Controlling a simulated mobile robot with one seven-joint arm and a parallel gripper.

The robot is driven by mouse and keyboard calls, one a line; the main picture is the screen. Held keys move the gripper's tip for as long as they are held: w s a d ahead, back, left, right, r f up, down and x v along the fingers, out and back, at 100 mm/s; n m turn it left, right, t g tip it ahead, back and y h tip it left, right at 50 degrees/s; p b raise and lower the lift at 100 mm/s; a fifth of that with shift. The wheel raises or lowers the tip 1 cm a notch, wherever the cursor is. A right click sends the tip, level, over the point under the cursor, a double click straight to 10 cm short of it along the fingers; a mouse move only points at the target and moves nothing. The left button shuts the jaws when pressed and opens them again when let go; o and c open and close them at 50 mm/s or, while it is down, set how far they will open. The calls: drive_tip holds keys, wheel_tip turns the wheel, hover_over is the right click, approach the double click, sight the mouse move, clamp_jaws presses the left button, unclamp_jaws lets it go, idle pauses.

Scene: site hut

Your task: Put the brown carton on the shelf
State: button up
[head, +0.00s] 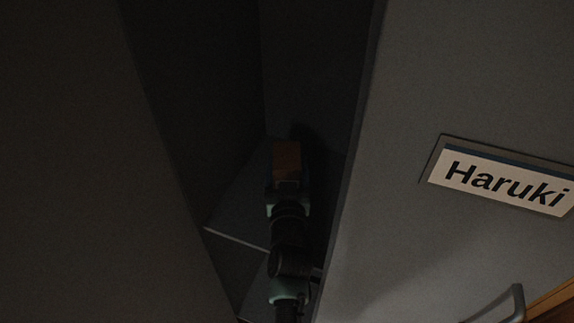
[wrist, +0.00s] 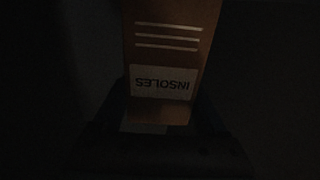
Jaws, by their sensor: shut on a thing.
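The brown carton (head: 287,157) is inside a dark, narrow locker, just beyond my gripper (head: 288,188). In the wrist view the carton (wrist: 172,45) shows pale stripes and a white label reading "INSOLES", upside down. My gripper (wrist: 160,128) is shut on the near end of the carton; its fingers are very dark there. The grey shelf (head: 238,202) lies below and around the carton inside the locker, with its pale front edge to the left of my arm. I cannot tell whether the carton touches the shelf.
A grey door (head: 440,90) with a "Haruki" name plate (head: 502,180) stands close on the right of my arm. A handle (head: 500,304) shows at the lower right. A dark panel (head: 75,160) bounds the opening on the left. The gap is narrow.

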drive_tip(key=shift+f, duration=0.2)
drive_tip(key=shift+s, duration=0.1)
drive_tip(key=o, duration=1.4)
drive_tip(key=shift+f, duration=0.15)
drive_tip(key=shift+c, duration=0.2)
drive_tip(key=shift+o, duration=0.2)
drive_tip(key=shift+f, duration=0.1)
drive_tip(key=shift+r+p, duration=0.75)
drive_tip(key=shift+p, duration=0.15)
drive_tip(key=s+p, duration=0.1)
drive_tip(key=s, duration=1)
drive_tip(key=shift+s+p, duration=0.35)
drive_tip(key=shift+s, duration=0.05)
